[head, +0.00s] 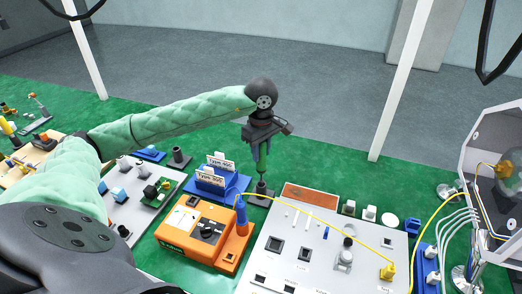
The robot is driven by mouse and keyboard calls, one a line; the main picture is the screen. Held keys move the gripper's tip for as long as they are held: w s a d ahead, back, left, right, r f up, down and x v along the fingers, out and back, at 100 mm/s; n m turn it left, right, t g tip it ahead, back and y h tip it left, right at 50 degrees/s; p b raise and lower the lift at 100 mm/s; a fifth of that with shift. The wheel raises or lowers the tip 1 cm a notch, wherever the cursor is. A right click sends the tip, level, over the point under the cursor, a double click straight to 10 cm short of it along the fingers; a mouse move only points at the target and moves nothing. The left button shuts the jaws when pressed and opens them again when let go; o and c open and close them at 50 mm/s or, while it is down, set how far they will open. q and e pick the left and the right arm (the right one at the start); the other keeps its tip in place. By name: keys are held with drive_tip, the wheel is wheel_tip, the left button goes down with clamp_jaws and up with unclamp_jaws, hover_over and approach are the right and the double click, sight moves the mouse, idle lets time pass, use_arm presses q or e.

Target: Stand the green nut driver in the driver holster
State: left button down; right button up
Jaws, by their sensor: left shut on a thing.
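My left gripper (262,150) points down over the back of the table and is shut on the green nut driver (262,168). The driver is upright, and the gripper fingers cover part of its handle. Its lower end meets a dark holster block (259,200) right below it. I cannot tell how deep the shaft sits in the block, or whether it is only in front of it. My right gripper is not in view.
Close by are a blue rack (217,188) with labelled cards, an orange meter (205,232) and a grey panel (300,240). A yellow cable (325,215) arcs across the panel. A dark cylinder (179,157) stands further left. A hexagonal housing (495,165) is at right.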

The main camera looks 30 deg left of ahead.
sight(261, 164)
use_arm(q)
drive_tip(key=shift+f+b, duration=2.65)
drive_tip(key=shift+f, duration=0.1)
idle(0.8)
drive_tip(key=shift+f+b, duration=0.2)
drive_tip(key=shift+b, duration=0.35)
idle(0.8)
idle(0.8)
drive_tip(key=c, duration=1)
unclamp_jaws()
drive_tip(key=shift+r, duration=0.1)
drive_tip(key=shift+r+p, duration=0.55)
drive_tip(key=shift+r, duration=2.4)
